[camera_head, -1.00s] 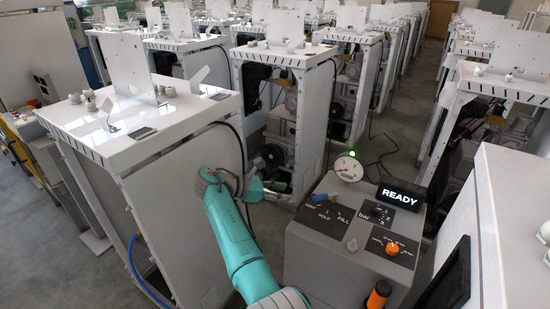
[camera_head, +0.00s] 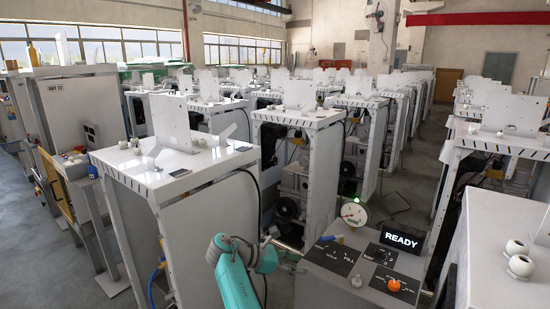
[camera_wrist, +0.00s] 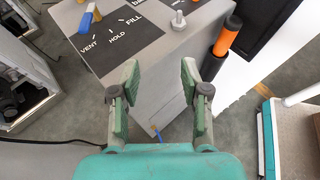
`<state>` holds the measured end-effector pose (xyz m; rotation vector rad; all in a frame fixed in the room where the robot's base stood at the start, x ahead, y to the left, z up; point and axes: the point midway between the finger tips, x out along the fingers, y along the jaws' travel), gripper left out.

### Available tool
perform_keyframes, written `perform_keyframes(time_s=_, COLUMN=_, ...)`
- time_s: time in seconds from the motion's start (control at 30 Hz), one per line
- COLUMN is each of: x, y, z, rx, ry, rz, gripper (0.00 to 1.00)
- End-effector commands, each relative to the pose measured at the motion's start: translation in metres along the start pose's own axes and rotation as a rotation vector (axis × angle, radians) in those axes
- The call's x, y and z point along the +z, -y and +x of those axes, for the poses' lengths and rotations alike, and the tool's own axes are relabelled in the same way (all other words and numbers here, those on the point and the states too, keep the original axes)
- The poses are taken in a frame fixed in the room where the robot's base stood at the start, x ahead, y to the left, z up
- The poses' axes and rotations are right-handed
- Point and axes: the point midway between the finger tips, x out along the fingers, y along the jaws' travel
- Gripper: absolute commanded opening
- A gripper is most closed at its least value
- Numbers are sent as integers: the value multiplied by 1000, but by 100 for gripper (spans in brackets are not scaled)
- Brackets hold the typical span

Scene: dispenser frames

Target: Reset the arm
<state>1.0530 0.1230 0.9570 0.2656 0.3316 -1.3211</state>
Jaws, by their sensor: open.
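My gripper (camera_wrist: 159,85) is open in the wrist view, with its two green-padded fingers apart and nothing between them. It hangs over the front side of the grey control box (camera_wrist: 172,50), apart from it as far as I can see. In the head view my teal arm (camera_head: 236,284) rises from the bottom edge, left of the control box (camera_head: 318,284), and bends right at its top.
The box carries a gauge (camera_head: 353,212), a lit READY display (camera_head: 402,240) and an orange knob (camera_head: 394,285). A blue lever (camera_wrist: 87,20) and an orange-and-black handle (camera_wrist: 227,37) show in the wrist view. White dispenser frames (camera_head: 215,205) stand close on the left.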

Motion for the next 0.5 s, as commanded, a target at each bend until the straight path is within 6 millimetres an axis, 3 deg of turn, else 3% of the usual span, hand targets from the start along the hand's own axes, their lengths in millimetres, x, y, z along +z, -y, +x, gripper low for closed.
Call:
perform_keyframes(time_s=0.33, x=-38, y=8, z=29, rx=45, ry=-33, rz=33, gripper=46)
perform_keyframes(time_s=0.5, x=-65, y=16, z=50, rx=79, ry=-63, rz=63, gripper=46)
